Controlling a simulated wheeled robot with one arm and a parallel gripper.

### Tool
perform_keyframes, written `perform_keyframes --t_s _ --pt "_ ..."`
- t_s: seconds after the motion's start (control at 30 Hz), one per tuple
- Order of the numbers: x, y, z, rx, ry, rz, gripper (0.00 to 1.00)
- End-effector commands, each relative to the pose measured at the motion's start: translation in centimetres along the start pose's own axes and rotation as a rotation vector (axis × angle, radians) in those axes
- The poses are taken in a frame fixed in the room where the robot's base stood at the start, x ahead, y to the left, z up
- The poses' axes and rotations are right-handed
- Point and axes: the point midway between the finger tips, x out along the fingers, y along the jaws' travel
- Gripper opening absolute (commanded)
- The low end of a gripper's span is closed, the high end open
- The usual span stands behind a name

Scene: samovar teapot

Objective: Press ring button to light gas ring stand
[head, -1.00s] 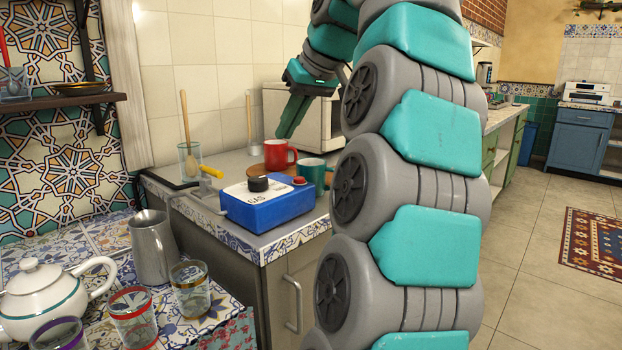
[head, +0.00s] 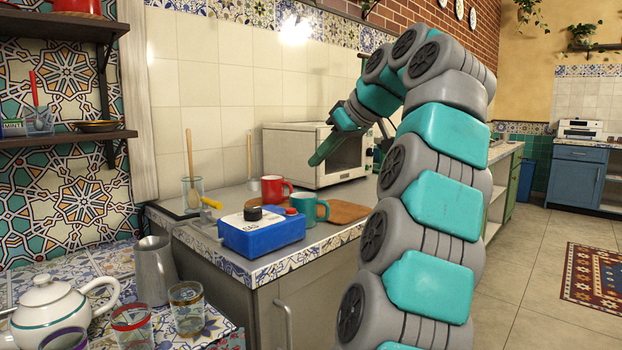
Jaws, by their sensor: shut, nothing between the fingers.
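The blue gas box (head: 262,237) marked GAS sits on the counter near its front left corner. Its white top carries a black knob (head: 253,213) and a small red button (head: 291,211) at the right end. My gripper (head: 318,159) is shut and empty, above and to the right of the box, in front of the microwave. It is apart from the box and the mugs.
A red mug (head: 272,188) and a teal mug (head: 305,208) stand close behind and right of the box. A wooden board (head: 346,211), a microwave (head: 300,155) and a glass jar (head: 193,192) are on the counter. A teapot (head: 52,305), metal jug (head: 153,270) and glasses are front left.

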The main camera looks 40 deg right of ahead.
Motion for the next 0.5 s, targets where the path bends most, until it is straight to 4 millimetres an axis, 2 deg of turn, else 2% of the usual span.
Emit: perform_keyframes --t_s 0.03,0.2,0.5 --pt "1.1 0.0 0.3 -0.001 -0.001 0.000 0.00" --pt "3.8 0.0 0.4 -0.001 -0.003 -0.002 0.00" --pt "7.1 -0.1 0.2 0.000 -0.002 -0.002 0.00"
